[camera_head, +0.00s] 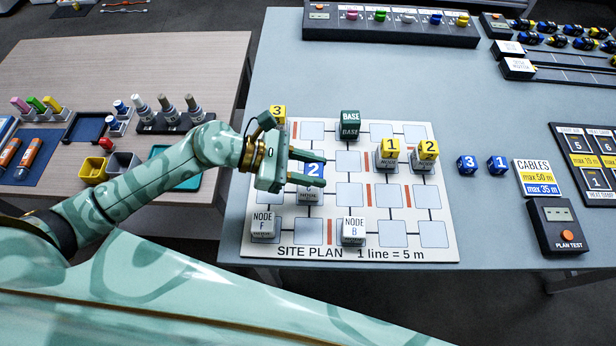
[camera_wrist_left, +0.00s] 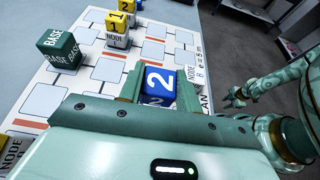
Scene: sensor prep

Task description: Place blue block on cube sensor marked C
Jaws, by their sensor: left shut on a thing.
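My left gripper (camera_head: 302,168) is shut on a blue block (camera_head: 314,170) marked 2. The block also shows between the fingers in the left wrist view (camera_wrist_left: 158,82). In the head view it appears right at the top of a white cube sensor (camera_head: 309,194), whose letter I cannot read. I cannot tell whether the block touches that cube. No letter C is readable on any cube. Two white cubes read NODE F (camera_head: 263,227) and NODE B (camera_head: 353,231). My right gripper (camera_wrist_left: 236,97) shows small in the left wrist view; its opening is unclear.
The site plan board (camera_head: 405,254) holds a green BASE cube (camera_head: 350,125) and yellow blocks 1 (camera_head: 390,147), 2 (camera_head: 428,149) and 3 (camera_head: 278,113). Blue blocks 3 (camera_head: 467,165) and 1 (camera_head: 497,165) stand right of it. A plan test box (camera_head: 556,226) stands farther right.

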